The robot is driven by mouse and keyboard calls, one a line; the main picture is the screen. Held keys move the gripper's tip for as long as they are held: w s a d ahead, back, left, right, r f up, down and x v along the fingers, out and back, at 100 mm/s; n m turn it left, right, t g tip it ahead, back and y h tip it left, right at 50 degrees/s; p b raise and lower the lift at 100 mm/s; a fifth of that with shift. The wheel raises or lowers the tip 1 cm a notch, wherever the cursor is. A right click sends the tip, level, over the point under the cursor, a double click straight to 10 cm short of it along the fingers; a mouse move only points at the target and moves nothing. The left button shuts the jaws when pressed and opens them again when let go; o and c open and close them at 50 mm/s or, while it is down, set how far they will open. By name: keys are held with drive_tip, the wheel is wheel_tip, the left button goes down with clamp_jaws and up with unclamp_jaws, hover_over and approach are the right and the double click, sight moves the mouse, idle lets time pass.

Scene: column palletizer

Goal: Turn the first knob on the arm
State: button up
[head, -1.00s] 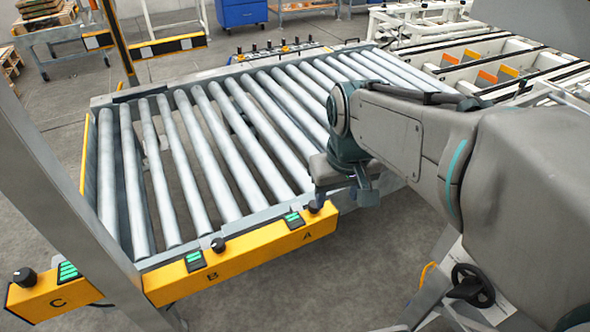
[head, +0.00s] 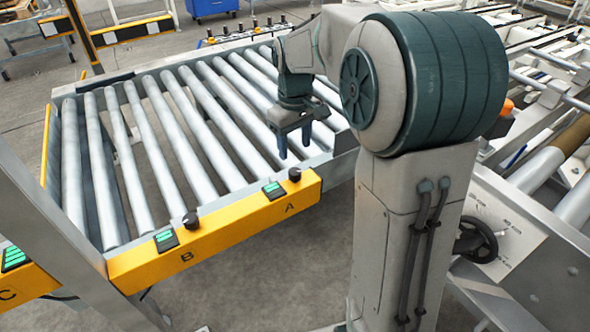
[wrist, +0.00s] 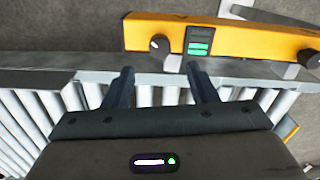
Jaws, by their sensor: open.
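A yellow arm (head: 235,222) runs along the near end of the roller conveyor. It carries a black knob by letter A (head: 295,174) and another by letter B (head: 190,220), each beside a green-lit display. My gripper (head: 294,142) is open and empty, fingers pointing down over the rollers just behind knob A, apart from it. In the wrist view, my gripper (wrist: 160,76) has its two fingers spread, with knob A (wrist: 158,43) lying beyond the tips, roughly in line with the gap. Knob B (wrist: 307,57) is at the right edge there.
A separate yellow box marked C (head: 25,283) is at the lower left, beside a grey post (head: 55,235). The metal rail (wrist: 240,80) lies between the rollers and the yellow arm. A black handwheel (head: 478,240) is at right. Floor in front of the yellow arm is clear.

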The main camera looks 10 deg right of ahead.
sight(295, 171)
wheel_tip(295, 171, down, 8)
drive_tip(key=shift+f+b, duration=0.1)
drive_tip(key=shift+b, duration=0.4)
drive_tip(key=shift+c, duration=0.3)
drive_tip(key=c, duration=0.9)
